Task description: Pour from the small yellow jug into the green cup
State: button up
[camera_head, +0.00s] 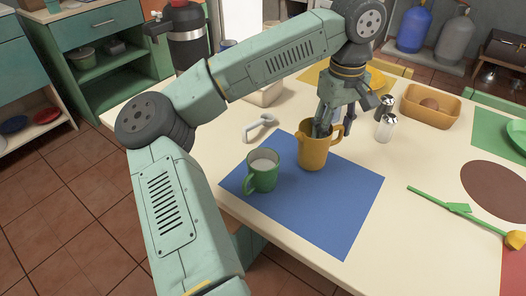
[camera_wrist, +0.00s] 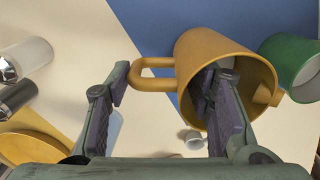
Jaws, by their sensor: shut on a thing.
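The yellow jug (camera_head: 312,156) is upright at the blue mat's upper edge; I cannot tell if it touches the mat. Its handle points right in the head view. The green cup (camera_head: 263,178) stands upright on the mat, just left of the jug, with something pale inside. My gripper (camera_head: 326,127) comes down from above and is shut on the jug. In the wrist view, my gripper (camera_wrist: 163,88) has one finger inside the jug (camera_wrist: 205,55) and the other outside, beyond its handle. The cup (camera_wrist: 284,58) is apart from the jug, on its spout side.
The blue mat (camera_head: 330,215) has free room in front. A salt shaker (camera_head: 384,128) and a dark-topped one stand right of the jug. A yellow bowl (camera_head: 430,110), a white handle-like object (camera_head: 258,127) and a yellow flower (camera_head: 515,240) lie around.

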jog(key=shift+w+d+f, duration=0.15)
jog(key=shift+d+f, duration=0.15)
jog(key=shift+f, duration=0.05)
jog(key=shift+a, duration=0.1)
jog(key=shift+r, duration=0.15)
notch_tip(320, 180, up, 5)
jog(key=p, duration=0.3)
dwell(0.4)
